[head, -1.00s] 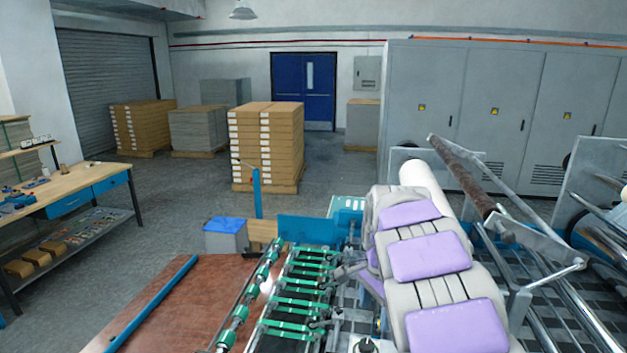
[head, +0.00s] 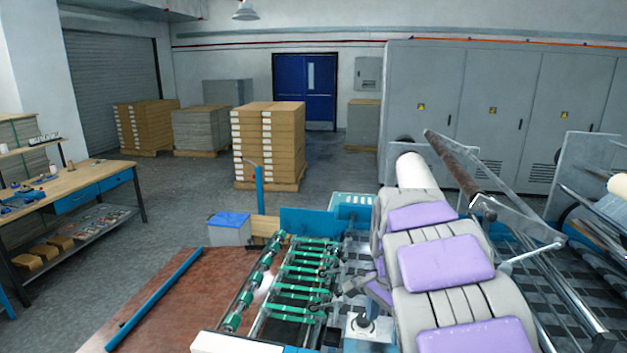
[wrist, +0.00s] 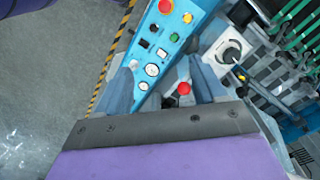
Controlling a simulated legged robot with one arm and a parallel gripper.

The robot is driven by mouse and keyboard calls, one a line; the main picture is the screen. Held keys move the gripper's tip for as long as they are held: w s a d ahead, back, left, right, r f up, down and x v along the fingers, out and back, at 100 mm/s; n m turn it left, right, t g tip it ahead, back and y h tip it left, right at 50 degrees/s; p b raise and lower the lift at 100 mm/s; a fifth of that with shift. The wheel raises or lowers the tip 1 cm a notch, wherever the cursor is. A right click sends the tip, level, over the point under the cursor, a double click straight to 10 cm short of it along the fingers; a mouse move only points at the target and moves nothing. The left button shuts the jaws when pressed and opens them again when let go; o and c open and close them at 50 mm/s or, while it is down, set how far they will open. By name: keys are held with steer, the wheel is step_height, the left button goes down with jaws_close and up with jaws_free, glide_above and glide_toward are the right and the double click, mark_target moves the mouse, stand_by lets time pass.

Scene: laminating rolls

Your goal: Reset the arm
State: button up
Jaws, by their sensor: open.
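My gripper (wrist: 163,76) shows in the wrist view with its two blue-grey fingers spread apart and nothing held between them. Beyond the fingers is a blue control panel (wrist: 166,47) with red, yellow and green buttons and round gauges. A red knob (wrist: 184,88) shows between the fingers; I cannot tell how close it is. In the head view my grey arm with purple pads (head: 445,263) reaches across the right of the picture. My fingertips cannot be made out there.
The laminating machine has green-sleeved rollers (head: 303,270) beside a brown table (head: 185,300). A long roller bar (head: 455,165) and a white roll (head: 414,170) stand close behind my arm. A workbench (head: 75,185) is at left. Open floor (head: 190,200) lies between.

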steer(key=s+f+n+b, duration=0.3)
steer(key=s+f+n, duration=0.1)
steer(key=s, duration=0.8)
steer(key=s+f+n+g+b, duration=0.1)
steer(key=s+f+n+b, duration=0.2)
steer(key=s, duration=0.9)
steer(key=s+f+n+b, duration=0.3)
steer(key=s+f, duration=0.3)
steer(key=s, duration=0.6)
steer(key=shift+a+f+n+g, duration=0.3)
steer(key=shift+a+n, duration=0.15)
steer(key=shift+n, duration=0.45)
steer(key=shift+w, duration=0.1)
steer(key=shift+c, duration=0.4)
